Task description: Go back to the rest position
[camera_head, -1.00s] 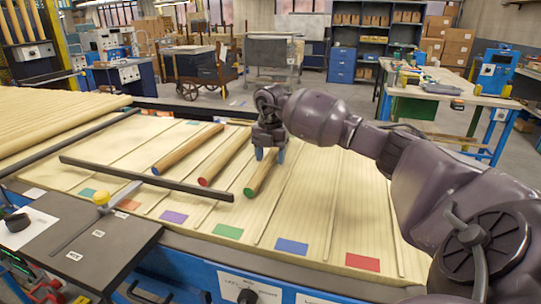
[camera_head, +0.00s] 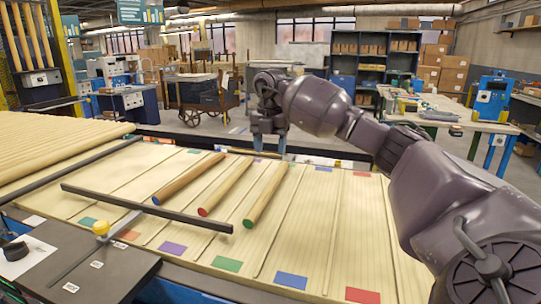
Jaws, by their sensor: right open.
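My right gripper (camera_head: 269,145) is open and empty, raised over the far edge of the wooden lane table (camera_head: 322,225). My right arm reaches in from the right. My left gripper does not show.
A dark bar (camera_head: 146,207) lies across the lanes at the left. A grey plate with a yellow knob (camera_head: 101,228) stands at the front left. Coloured patches mark the lane ends. The right-hand lanes are bare. A workbench (camera_head: 455,118) stands behind at the right.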

